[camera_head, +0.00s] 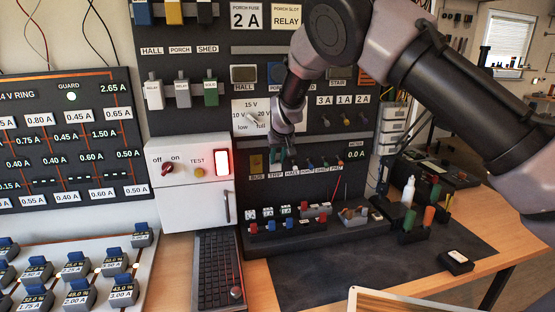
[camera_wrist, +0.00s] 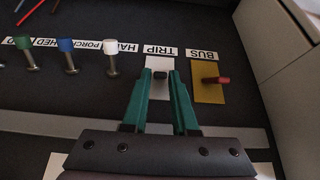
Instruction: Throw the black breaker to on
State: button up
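In the head view my gripper (camera_head: 283,157) is at the lower row of the dark panel, near the TRIP label (camera_head: 275,176), and hides the knob.
A red lever on a yellow BUS plate (camera_wrist: 208,82) is close beside my gripper. White (camera_wrist: 111,45), blue (camera_wrist: 66,45) and green (camera_wrist: 24,43) topped levers stand on the other side. A white box (camera_head: 190,180) with a lit red switch juts out left of the panel.

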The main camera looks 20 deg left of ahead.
jog(key=shift+o, duration=0.9)
jog(key=v, duration=1)
jog(key=shift+s+r, duration=0.2)
jog(key=shift+r, duration=0.1)
jog(key=shift+d, duration=0.15)
jog(key=s+d+r+m, duration=0.1)
jog(key=d+r+m, duration=0.1)
jog(key=d+r, duration=0.6)
jog(key=s+d+r+m+y, duration=0.1)
jog(key=d+r+m, duration=0.15)
jog(key=d, duration=1.05)
jog(key=d+r+m, duration=0.2)
jog(key=d+r, duration=0.5)
jog(key=d, duration=0.3)
jog(key=s+d+r+m+t+h, duration=0.2)
jog(key=s+d+m, duration=0.2)
jog(key=s+d, duration=1.4)
jog(key=s, duration=0.4)
jog(key=shift+r, duration=0.15)
